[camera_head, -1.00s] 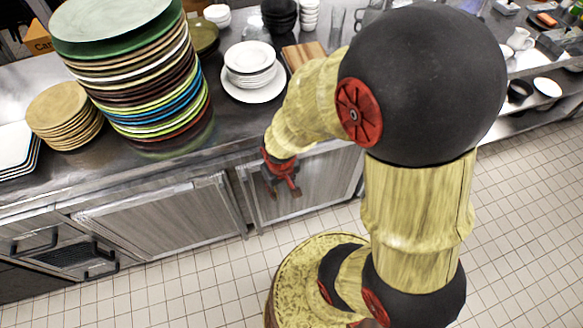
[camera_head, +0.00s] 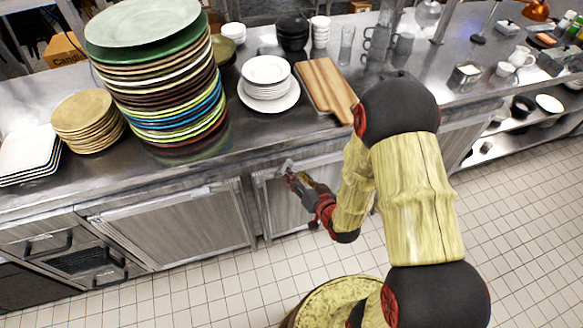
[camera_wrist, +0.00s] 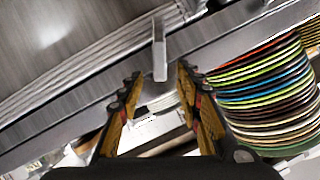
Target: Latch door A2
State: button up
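Under the steel counter are two grey cabinet doors, a left one (camera_head: 175,232) and a right one (camera_head: 285,207). I see no readable A2 label on either. My gripper (camera_head: 288,172) is at the upper left part of the right door, just below the counter edge. In the wrist view my gripper (camera_wrist: 159,76) has its two fingers apart, with nothing held between them. A flat metal tab (camera_wrist: 159,48) stands just beyond the fingertips, in line with the gap. I cannot tell whether the fingers touch it. The right door's edge is partly hidden by my arm.
A tall stack of coloured plates (camera_head: 170,85), white plates (camera_head: 266,80) and a wooden board (camera_head: 325,88) stand on the counter (camera_head: 225,140) above the doors. Drawers with dark handles (camera_head: 50,245) are at the left. The tiled floor (camera_head: 190,300) in front is clear.

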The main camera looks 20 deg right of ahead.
aim_at(284, 170)
jog(key=b+x, duration=0.1)
jog(key=x, duration=0.6)
jog(key=shift+w+a+f+b, duration=0.1)
jog(key=shift+w+f+b, duration=0.05)
jog(key=shift+w+b, duration=0.15)
grip_shut()
